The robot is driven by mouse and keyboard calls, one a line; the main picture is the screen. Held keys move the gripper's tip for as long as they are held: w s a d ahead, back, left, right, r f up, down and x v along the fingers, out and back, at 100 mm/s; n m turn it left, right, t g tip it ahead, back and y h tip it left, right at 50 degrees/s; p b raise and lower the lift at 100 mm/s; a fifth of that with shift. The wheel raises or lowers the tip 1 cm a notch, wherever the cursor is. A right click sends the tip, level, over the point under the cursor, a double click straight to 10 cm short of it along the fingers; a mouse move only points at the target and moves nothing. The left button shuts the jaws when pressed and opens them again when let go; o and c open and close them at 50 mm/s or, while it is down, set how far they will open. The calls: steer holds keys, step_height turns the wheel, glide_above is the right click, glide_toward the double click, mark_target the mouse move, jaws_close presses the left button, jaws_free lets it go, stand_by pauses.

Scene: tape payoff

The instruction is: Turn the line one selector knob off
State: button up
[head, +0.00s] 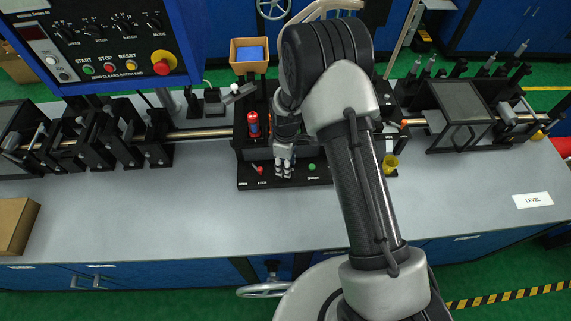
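My gripper (284,172) points down over the front of a black base plate (300,181) at the middle of the bench. Its grey fingers are close to the plate, but I cannot tell whether they touch anything or are open or shut. A small red knob-like control (259,170) shows on the plate just left of the fingers, and a small green one (312,167) just right of them. Small labels on the plate are too small to read surely. Which control is the line one selector knob I cannot tell; anything under the fingers is hidden.
A blue control panel (105,50) with dark knobs, buttons and a red emergency stop (164,62) is at the upper left.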

steer(key=shift+c, duration=0.4)
steer(key=c, duration=0.7)
steer(key=shift+f+m, duration=0.1)
steer(key=shift+m, duration=0.3)
steer(key=m+b, duration=0.1)
steer(key=m, duration=0.3)
steer(key=shift+m+b, duration=0.4)
steer(key=m+b, duration=0.1)
steer(key=m, duration=0.5)
steer(key=shift+m, duration=0.3)
steer(key=o, duration=0.8)
